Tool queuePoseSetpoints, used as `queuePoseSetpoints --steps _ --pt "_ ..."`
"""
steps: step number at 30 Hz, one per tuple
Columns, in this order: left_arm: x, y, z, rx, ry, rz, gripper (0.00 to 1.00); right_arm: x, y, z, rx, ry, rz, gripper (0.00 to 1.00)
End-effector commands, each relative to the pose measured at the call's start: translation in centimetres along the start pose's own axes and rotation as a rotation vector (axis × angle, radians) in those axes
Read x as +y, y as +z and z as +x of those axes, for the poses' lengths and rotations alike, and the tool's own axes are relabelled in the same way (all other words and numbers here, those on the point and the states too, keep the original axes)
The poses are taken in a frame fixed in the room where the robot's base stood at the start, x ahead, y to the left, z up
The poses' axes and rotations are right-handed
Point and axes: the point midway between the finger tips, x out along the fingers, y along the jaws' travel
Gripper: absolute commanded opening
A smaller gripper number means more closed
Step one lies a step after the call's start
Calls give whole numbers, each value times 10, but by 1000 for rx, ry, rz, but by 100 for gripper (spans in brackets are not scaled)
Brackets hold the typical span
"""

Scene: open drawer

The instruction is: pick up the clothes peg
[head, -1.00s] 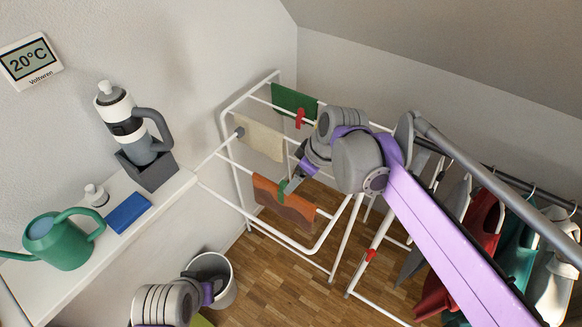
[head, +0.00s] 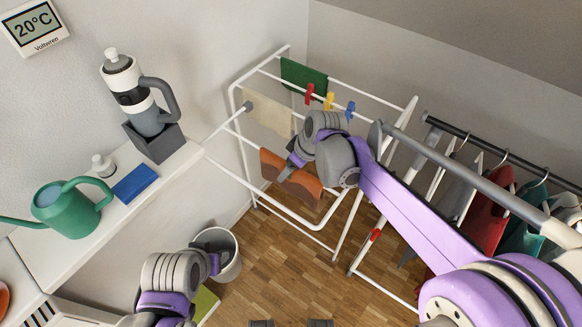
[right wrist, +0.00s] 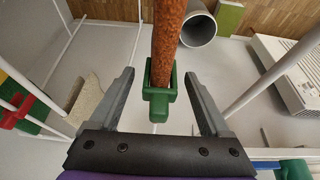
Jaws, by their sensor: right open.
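A green clothes peg (right wrist: 158,95) sits clipped on the edge of a rust-brown cloth (right wrist: 167,40), which hangs on the white drying rack (head: 333,222). In the right wrist view my right gripper (right wrist: 160,88) is open, with one finger on each side of the peg and a gap to both. In the head view the right gripper (head: 285,173) is at the brown cloth (head: 300,187) and the green peg is hidden there. Red (head: 309,93), yellow (head: 329,101) and blue (head: 350,111) pegs are on the rack behind.
A green cloth (head: 303,78) and a beige cloth (head: 268,114) hang on the rack. A clothes rail with red (head: 490,215) and teal garments stands at right. A white bin (head: 228,265) is on the wooden floor. A ledge at left holds a green watering can (head: 70,210) and a bottle.

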Motion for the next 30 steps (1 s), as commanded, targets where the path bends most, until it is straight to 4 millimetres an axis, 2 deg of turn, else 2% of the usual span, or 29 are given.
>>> queuePoseSetpoints --steps 7,18,21,30 --pt "0 0 0 0 0 0 50 0 0 2 0 0 0 81" --pt "0 0 0 0 0 0 50 0 0 1 0 0 0 14" --pt "0 0 0 0 0 0 50 0 0 1 0 0 0 0" --pt "0 0 0 0 0 0 50 0 -2 -3 0 0 0 0"
